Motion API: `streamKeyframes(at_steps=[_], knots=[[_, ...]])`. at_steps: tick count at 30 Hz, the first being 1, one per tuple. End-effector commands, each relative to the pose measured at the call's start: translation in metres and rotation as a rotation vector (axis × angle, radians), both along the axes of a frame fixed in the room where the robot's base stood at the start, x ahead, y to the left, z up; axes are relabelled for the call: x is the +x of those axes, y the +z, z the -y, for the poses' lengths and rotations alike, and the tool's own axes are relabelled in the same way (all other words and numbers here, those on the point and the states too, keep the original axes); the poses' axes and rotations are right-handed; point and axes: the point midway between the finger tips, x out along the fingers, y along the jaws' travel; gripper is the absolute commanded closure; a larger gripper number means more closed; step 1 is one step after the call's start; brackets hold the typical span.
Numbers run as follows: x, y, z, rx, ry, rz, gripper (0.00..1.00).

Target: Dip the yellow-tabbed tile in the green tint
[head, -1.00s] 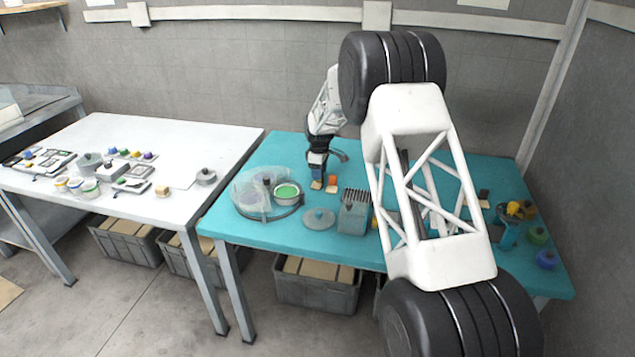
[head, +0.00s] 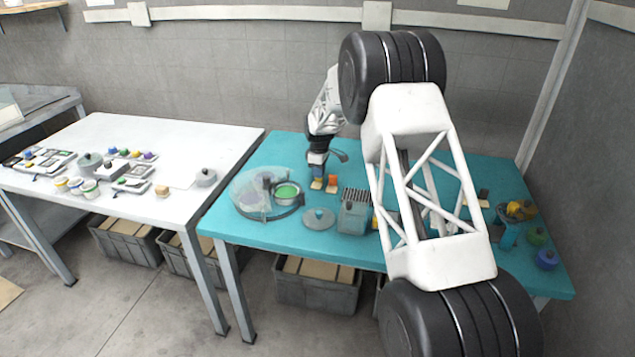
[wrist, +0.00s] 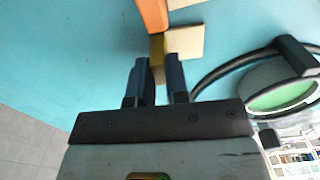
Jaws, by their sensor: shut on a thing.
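My gripper (wrist: 156,78) is shut on the yellow tab (wrist: 157,48) of a cream tile. The tile (head: 317,185) is low at the teal table top, and I cannot tell whether it touches it. The green tint (head: 287,191) fills a round grey pot left of the gripper in the head view. The pot stands on a round turntable with a clear cover over its left part. The green tint also shows in the wrist view (wrist: 282,95), to the right, partly behind a dark rim.
An orange-tabbed tile (head: 332,184) stands close beside the held tile. A grey lid (head: 319,218) lies in front of the pot, and a grey slotted box (head: 354,215) stands to its right. My large arm link blocks the middle right of the table. A white table (head: 120,150) stands left.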

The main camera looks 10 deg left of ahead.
Motion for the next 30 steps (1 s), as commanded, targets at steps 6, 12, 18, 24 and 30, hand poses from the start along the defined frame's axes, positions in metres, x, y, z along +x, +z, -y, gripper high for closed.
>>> streamKeyframes(at_steps=[6,12,18,24,30], knots=[[0.0,0.007,0.0,0.001,0.0,0.001,1.0],[0.0,0.018,0.0,0.001,0.0,0.001,1.0],[0.0,0.029,0.0,0.0,0.0,0.0,1.0],[0.0,0.04,0.0,0.0,0.0,0.001,1.0],[0.0,0.051,0.0,0.0,0.0,0.0,1.0]])
